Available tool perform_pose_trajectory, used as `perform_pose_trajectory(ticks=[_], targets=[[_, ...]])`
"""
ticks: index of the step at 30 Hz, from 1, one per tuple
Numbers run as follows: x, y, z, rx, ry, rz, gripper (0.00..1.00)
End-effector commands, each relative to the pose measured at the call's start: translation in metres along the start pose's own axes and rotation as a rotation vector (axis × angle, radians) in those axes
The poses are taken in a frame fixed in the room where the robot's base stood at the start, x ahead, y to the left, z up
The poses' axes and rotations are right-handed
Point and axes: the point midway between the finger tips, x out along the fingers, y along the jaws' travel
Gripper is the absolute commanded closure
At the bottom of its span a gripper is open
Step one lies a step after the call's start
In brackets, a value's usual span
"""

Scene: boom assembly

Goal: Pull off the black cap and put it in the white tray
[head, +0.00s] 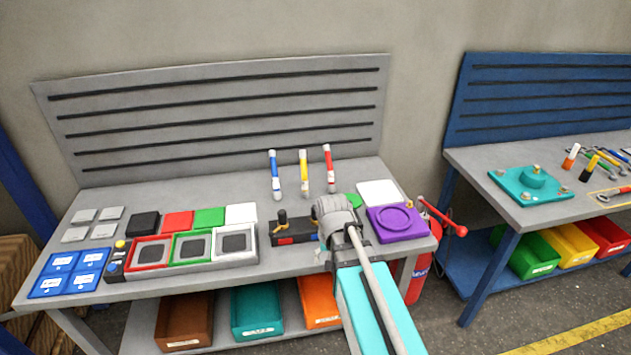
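A small black knob-like piece (282,216) stands upright on a low black fixture (283,239) in the middle of the grey bench; it may be the black cap, but it is too small to be sure. A white-framed tray (254,254) with a dark square inside lies left of the fixture. It is the rightmost of three framed trays. My gripper (323,256) is just right of the fixture, at the bench's front part. My own wrist and arm hide most of its fingers, so I cannot see whether they are open or hold anything.
Blue, yellow and red markers (304,172) stand behind the fixture. A white plate (380,192) and a purple plate (398,223) lie to the right. Red (145,252) and green (191,247) framed trays are left. A fire extinguisher (418,255) stands beside the bench.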

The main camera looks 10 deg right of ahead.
Motion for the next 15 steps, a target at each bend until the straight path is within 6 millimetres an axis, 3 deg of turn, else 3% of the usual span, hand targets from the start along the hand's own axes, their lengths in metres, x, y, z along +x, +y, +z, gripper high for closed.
perform_pose_trajectory(ticks=[1,15], targets=[[-0.010,-0.004,-0.018,0.056,0.000,0.000,0.14],[-0.058,-0.030,-0.139,0.715,0.000,-0.001,0.14]])
